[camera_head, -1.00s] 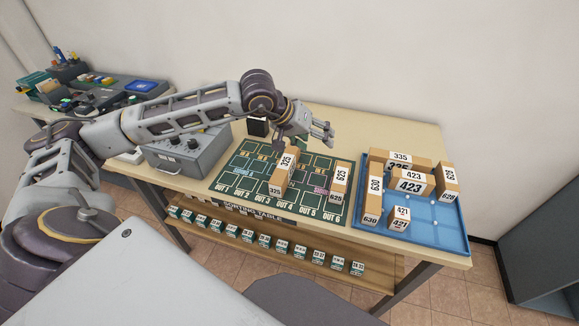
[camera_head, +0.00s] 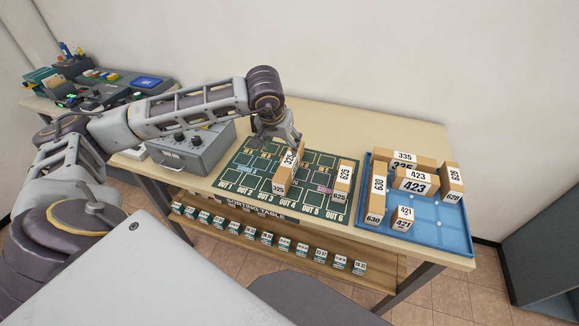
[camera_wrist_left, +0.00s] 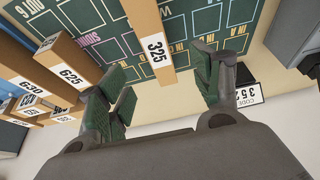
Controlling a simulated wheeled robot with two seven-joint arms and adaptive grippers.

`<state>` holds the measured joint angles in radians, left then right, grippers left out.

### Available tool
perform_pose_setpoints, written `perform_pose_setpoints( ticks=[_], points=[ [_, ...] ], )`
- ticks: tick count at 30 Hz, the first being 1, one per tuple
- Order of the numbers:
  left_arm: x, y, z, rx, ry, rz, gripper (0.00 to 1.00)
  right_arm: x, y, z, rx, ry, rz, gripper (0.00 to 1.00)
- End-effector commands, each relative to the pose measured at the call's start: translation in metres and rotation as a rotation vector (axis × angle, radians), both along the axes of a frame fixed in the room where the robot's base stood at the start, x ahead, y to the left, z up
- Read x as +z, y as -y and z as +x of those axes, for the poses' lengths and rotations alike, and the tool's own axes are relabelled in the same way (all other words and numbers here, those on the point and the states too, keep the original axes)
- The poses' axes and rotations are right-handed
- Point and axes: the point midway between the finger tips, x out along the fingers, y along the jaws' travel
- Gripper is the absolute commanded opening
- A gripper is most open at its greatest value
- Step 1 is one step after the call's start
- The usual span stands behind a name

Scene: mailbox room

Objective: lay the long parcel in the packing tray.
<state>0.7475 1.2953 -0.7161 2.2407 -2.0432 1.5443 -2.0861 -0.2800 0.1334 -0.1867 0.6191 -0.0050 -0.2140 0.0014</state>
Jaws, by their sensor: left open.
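The long brown parcel marked 325 (camera_head: 286,176) lies on the green sorting mat (camera_head: 240,178). It also shows in the left wrist view (camera_wrist_left: 148,30), its labelled end pointing toward the gap between my fingers. My left gripper (camera_head: 291,146) is over the far end of that parcel, open and empty. In the left wrist view its two fingers (camera_wrist_left: 162,88) stand apart on either side of the parcel's end, and I cannot tell whether they touch it. The blue packing tray (camera_head: 440,236) stands at the right of the table. My right gripper is not in view.
The tray holds several parcels, among them 335 (camera_head: 402,160), 423 (camera_head: 414,181) and 630 (camera_head: 377,200); its front right part is bare. Parcel 625 (camera_head: 342,180) lies on the mat's right side. A grey box (camera_head: 188,150) stands left of the mat.

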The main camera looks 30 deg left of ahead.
Motion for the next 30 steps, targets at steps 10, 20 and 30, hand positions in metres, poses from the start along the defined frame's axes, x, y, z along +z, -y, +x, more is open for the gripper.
perform_pose_setpoints(
  ticks=[10, 20, 30],
  points=[
    [-0.017, -0.001, 0.007, 0.001, -0.002, -0.002, 0.65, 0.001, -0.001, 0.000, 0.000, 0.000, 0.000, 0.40],
    [-0.058, -0.004, 0.023, -0.001, -0.002, -0.002, 0.65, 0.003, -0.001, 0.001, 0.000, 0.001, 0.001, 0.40],
    [-0.080, -0.007, 0.032, -0.001, 0.000, -0.002, 0.65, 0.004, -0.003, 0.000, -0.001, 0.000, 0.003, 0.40]
  ],
)
